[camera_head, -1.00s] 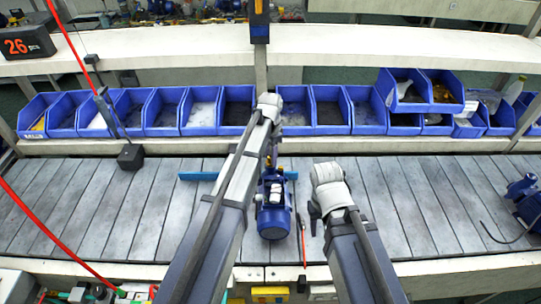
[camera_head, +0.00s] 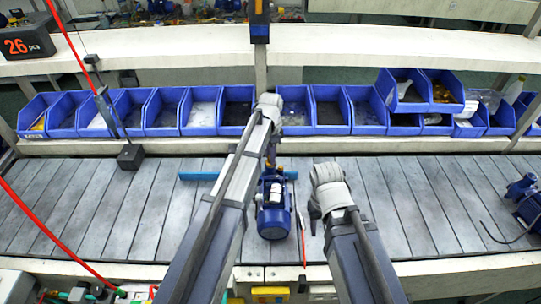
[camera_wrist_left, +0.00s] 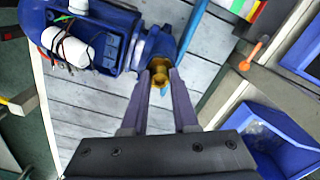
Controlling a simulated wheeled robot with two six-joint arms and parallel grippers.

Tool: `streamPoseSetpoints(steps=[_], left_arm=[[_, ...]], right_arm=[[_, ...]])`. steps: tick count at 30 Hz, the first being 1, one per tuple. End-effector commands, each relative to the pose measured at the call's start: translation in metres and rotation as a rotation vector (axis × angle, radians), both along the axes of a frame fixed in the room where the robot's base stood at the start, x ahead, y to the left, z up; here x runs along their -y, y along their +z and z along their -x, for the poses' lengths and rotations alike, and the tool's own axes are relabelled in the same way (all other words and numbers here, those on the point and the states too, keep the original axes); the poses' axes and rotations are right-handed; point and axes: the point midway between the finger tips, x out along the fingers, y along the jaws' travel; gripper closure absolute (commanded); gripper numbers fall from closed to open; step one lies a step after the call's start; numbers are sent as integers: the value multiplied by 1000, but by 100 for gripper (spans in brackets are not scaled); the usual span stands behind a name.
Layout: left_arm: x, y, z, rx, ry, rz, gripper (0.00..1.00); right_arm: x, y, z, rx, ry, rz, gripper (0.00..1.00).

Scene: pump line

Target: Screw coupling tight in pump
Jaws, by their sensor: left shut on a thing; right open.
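The blue pump (camera_head: 273,212) with its motor lies on the slatted conveyor in the middle of the head view. It also fills the upper left of the left wrist view (camera_wrist_left: 112,32). A brass-coloured coupling (camera_wrist_left: 160,70) sits at the pump's end, between my left fingertips. My left gripper (camera_wrist_left: 159,76) is shut on the coupling; in the head view my arm partly hides this spot. I cannot tell how deep the coupling sits in the pump. My right gripper (camera_head: 313,218) is open, just right of the pump and apart from it.
A blue bar (camera_head: 197,176) lies across the conveyor behind the pump. A row of blue bins (camera_head: 239,118) stands along the back. Another blue pump (camera_head: 530,205) with a black cable is at the far right. A red hose (camera_head: 45,228) crosses the left side. Conveyor slats (camera_head: 430,200) between are clear.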

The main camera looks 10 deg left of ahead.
Motion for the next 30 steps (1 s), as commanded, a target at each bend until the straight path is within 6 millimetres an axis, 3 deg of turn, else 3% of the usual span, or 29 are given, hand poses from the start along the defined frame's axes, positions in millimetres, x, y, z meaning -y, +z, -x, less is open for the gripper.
streamPoseSetpoints(steps=[5, 17, 18, 25, 30], left_arm=[[0, 0, 0, 0, -135, 0, 100], [0, 0, 0, 0, -210, 0, 100], [0, 0, 0, 0, -239, 0, 72], [0, 0, 0, 0, -232, 0, 47], [0, 0, 0, 0, -231, 0, 47]], right_arm=[[0, 0, 0, 0, 0, 0, 50], [0, 0, 0, 0, 0, 0, 50], [0, 0, 0, 0, 0, 0, 50], [0, 0, 0, 0, 0, 0, 50], [0, 0, 0, 0, 0, 0, 50]])
